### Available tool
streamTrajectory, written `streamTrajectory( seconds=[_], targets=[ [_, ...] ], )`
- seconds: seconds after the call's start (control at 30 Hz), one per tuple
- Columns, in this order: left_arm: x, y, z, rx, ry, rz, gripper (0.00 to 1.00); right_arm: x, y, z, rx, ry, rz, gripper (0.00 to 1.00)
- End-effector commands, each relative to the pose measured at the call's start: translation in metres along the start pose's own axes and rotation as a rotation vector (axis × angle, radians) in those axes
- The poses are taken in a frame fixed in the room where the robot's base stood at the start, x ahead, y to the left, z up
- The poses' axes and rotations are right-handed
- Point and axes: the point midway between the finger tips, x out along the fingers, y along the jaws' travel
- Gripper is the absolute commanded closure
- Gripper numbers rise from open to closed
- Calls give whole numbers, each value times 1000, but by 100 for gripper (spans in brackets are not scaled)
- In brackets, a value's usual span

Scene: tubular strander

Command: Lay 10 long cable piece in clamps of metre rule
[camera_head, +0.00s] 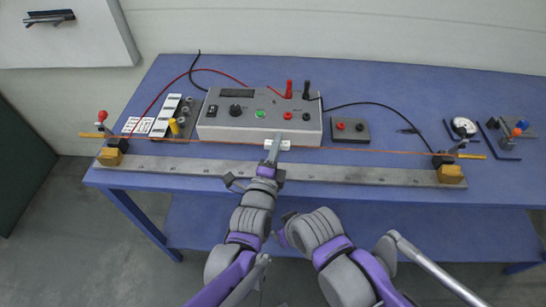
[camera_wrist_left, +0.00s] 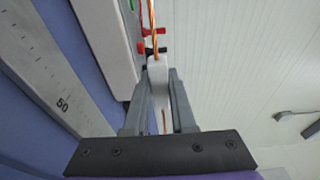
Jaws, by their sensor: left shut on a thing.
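The long cable piece (camera_head: 375,151) is a thin copper-orange line with thicker yellow ends, stretched along the metre rule (camera_head: 210,167). Its ends reach the left clamp (camera_head: 117,146) and right clamp (camera_head: 445,161) and stick out past them. I cannot tell whether it sits down in the jaws. My left gripper (camera_head: 276,147) is shut on the white grip piece at the cable's middle, beyond the rule. In the left wrist view, the white piece (camera_wrist_left: 158,75) is between the fingers, with copper cable (camera_wrist_left: 152,22) running from it. My right arm is folded low at front centre; its fingers are not clear.
A grey meter box (camera_head: 260,115) with red and black plugs stands just behind the cable. A small terminal block (camera_head: 349,130) is right of it. A dial gauge (camera_head: 463,128) and another small fixture (camera_head: 518,130) stand at right. Red and black leads cross the blue table (camera_head: 400,90).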

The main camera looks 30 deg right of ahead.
Motion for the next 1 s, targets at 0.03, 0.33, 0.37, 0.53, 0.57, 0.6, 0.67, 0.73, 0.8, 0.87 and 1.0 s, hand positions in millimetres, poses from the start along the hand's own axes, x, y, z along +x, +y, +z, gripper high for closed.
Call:
streamTrajectory(
  seconds=[0.03,0.33,0.37,0.53,0.57,0.6,0.67,0.73,0.8,0.87,1.0],
  targets=[
    [0,12,0,1,-1,0,100,3,0,2,0,-2,0,54],
    [0,42,0,0,-1,0,100,7,0,5,0,-3,0,54],
    [0,45,0,0,-1,0,100,8,0,6,0,-4,0,54],
    [0,69,0,0,0,0,100,12,0,9,0,-5,0,54],
    [0,71,0,0,0,-1,100,12,0,9,0,-5,0,54],
    [0,72,0,0,0,-1,100,12,0,9,0,-5,0,54],
    [0,72,0,0,0,-1,100,12,0,8,0,-5,0,54],
    [0,71,0,0,0,-1,100,12,0,8,0,-5,0,54],
    [0,71,0,0,0,0,100,12,0,8,0,-5,0,54],
    [0,73,0,0,0,0,75,13,0,9,0,-6,0,54],
    [0,72,0,0,0,0,64,12,0,9,0,-6,0,54]
  ],
)
